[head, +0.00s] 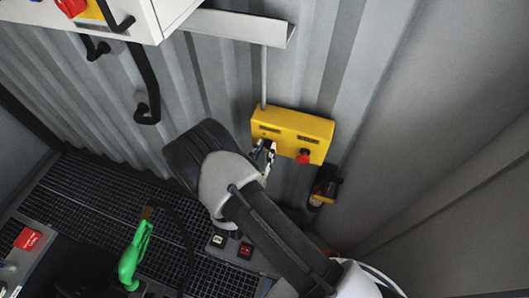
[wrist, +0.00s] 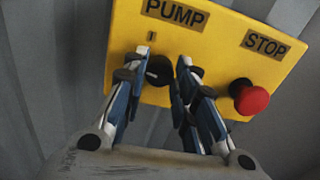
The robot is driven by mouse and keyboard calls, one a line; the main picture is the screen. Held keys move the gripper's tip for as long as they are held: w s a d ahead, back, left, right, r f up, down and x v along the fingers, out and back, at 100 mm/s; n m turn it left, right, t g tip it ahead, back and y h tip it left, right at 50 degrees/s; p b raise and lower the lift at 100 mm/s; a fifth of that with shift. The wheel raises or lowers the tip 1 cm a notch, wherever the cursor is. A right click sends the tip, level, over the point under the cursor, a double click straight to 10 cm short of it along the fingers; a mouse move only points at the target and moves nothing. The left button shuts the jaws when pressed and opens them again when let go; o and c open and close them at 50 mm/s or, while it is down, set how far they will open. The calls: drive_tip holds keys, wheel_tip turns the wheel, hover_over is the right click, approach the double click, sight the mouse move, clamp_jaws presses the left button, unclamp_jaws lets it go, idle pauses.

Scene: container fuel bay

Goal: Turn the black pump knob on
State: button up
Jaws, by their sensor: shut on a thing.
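The yellow pump box (head: 310,122) is on the corrugated wall, and it fills the top of the wrist view (wrist: 210,35). It carries a PUMP label and a STOP label with a red stop button (wrist: 250,97) below the latter; this button also shows in the head view (head: 303,157). The black pump knob (wrist: 158,70) sits below the PUMP label, under a small mark like an "I". My gripper (wrist: 162,62) is shut on the knob, one finger on each side. In the head view my gripper (head: 266,150) reaches the box's left part, and the knob is hidden there.
A white cabinet (head: 170,14) juts out at the upper left, with black hooks and a black hose (head: 146,80) below. A small dark and orange device (head: 324,186) hangs below the box. A green nozzle (head: 134,252) stands at the lower left above the grated floor (head: 90,205).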

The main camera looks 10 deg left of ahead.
drive_tip(key=m+b, duration=0.4)
drive_tip(key=m, duration=0.1)
drive_tip(key=shift+f, duration=0.1)
drive_tip(key=shift+d+m+b, duration=0.15)
drive_tip(key=shift+m+b, duration=1.6)
drive_tip(key=shift+m, duration=0.55)
drive_tip(key=o, duration=1.1)
drive_tip(key=s, duration=0.4)
drive_tip(key=s+a, duration=0.1)
drive_tip(key=s, duration=0.3)
drive_tip(key=s+a, duration=0.1)
drive_tip(key=s, duration=0.3)
drive_tip(key=shift+r, duration=0.35)
drive_tip(key=shift+w+d, duration=0.1)
